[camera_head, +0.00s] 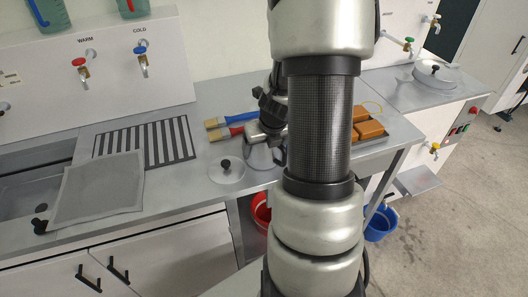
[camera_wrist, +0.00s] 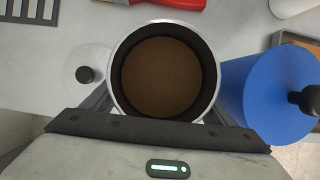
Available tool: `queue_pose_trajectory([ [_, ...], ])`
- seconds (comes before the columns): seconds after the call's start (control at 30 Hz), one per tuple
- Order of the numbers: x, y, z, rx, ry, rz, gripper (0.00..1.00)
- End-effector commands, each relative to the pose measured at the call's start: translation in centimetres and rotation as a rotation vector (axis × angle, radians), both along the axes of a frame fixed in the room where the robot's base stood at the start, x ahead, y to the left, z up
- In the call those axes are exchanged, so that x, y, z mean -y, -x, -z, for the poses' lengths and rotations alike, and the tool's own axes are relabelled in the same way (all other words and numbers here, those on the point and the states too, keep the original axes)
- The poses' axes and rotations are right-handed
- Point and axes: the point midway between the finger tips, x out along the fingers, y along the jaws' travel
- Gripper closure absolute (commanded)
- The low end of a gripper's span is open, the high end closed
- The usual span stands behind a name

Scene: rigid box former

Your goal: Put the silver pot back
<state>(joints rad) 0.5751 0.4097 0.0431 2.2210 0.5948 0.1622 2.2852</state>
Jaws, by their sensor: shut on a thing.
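The silver pot (camera_wrist: 163,30) is in the wrist view, with a bright rim, a dark inner wall and brown contents. My gripper (camera_wrist: 163,112) is shut on it, with a finger at each side of the near part of its wall. I cannot tell whether the pot touches the counter. A round lid with a black knob (camera_head: 227,171) lies on the counter left of the gripper; it also shows in the wrist view (camera_wrist: 85,72).
Blue and red brushes (camera_head: 226,122) lie behind the gripper. A black-striped grate (camera_head: 145,140) and a grey mesh sheet (camera_head: 97,188) lie to the left. Orange blocks (camera_head: 371,129) sit to the right. A blue round thing (camera_wrist: 262,90) is close right of the pot.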

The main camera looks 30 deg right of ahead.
Motion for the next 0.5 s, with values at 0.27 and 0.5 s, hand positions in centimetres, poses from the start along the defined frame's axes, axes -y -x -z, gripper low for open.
queue_pose_trajectory([
  [0.27, 0.09, -0.19, 0.15, 0.005, 0.004, 0.000, 0.81],
  [0.5, 0.00, -0.06, 0.58, 0.002, 0.001, 0.000, 0.12],
])
